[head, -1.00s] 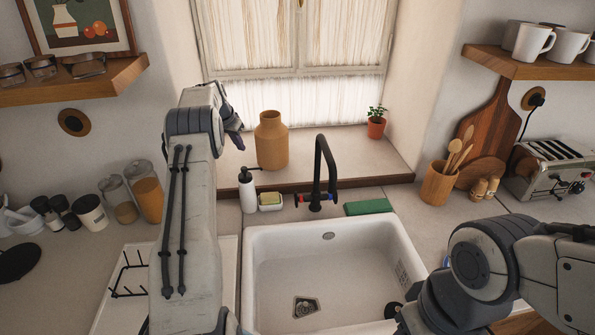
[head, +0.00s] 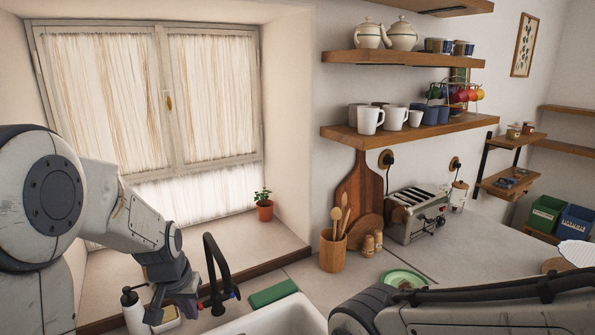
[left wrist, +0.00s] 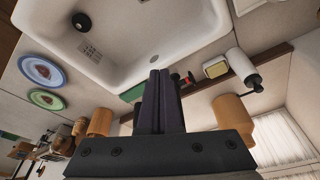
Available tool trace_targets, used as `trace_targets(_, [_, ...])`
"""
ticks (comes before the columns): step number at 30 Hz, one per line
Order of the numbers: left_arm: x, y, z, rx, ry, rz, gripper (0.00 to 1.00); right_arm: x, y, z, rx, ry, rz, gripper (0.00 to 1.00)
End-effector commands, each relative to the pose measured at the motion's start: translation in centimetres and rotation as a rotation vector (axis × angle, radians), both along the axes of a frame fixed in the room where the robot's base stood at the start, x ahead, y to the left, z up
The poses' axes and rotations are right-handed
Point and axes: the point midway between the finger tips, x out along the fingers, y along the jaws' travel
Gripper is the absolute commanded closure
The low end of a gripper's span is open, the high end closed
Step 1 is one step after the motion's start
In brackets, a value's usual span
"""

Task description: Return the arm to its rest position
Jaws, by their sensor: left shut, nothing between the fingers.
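My left arm comes in from the left in the head view, bent down toward the counter. Its gripper (head: 184,304) hangs beside the black faucet (head: 214,274), close to the white soap bottle (head: 133,311); I cannot tell whether it touches either. In the left wrist view the two dark fingers of the left gripper (left wrist: 161,95) are together with nothing between them. My right arm crosses the bottom right of the head view. Its gripper is not in view.
The white sink (head: 275,318) lies at the bottom, with a green sponge (head: 273,293) behind it. A utensil holder (head: 333,253) and toaster (head: 416,215) stand right, below the mug shelf (head: 410,133). A blue plate (left wrist: 41,71) and a green plate (left wrist: 46,99) lie beside the sink.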

Motion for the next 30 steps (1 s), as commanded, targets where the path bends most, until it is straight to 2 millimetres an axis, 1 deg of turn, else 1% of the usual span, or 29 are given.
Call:
trace_targets(1, [-2.0,-1.2,-0.1,0.000,0.005,-0.009,1.00,0.0,0.0,0.0,0.000,0.000,0.000,0.50])
trace_targets(3, [-4.5,-2.3,-0.5,0.001,0.011,-0.015,1.00,0.0,0.0,0.0,0.000,0.000,0.000,0.50])
trace_targets(10, [-12.1,-5.0,-1.7,0.000,0.026,-0.034,1.00,0.0,0.0,0.0,0.000,0.000,0.000,0.50])
trace_targets(12, [-12.4,-7.0,-3.7,-0.004,0.038,-0.098,1.00,0.0,0.0,-2.6,0.001,-0.001,0.000,0.50])
trace_targets(17, [-14.8,-11.0,-5.8,-0.012,0.081,-0.240,1.00,0.0,0.0,-6.1,-0.001,0.001,-0.002,0.50])
trace_targets(20, [-16.9,-13.6,-7.4,-0.015,0.110,-0.347,1.00,0.0,0.0,-8.7,0.000,0.000,-0.003,0.50])
trace_targets(21, [-18.0,-14.5,-8.0,-0.016,0.125,-0.391,1.00,0.0,0.0,-9.8,0.000,0.000,-0.004,0.50])
trace_targets(24, [-20.7,-16.6,-9.6,-0.014,0.160,-0.504,1.00,0.0,0.0,-12.3,0.000,0.000,-0.005,0.50])
trace_targets(27, [-23.2,-17.8,-10.5,-0.013,0.191,-0.596,1.00,0.0,0.0,-14.0,0.000,0.001,-0.006,0.50])
trace_targets(30, [-24.7,-18.2,-10.8,-0.009,0.211,-0.651,1.00,0.0,0.0,-14.8,0.000,0.001,-0.006,0.50])
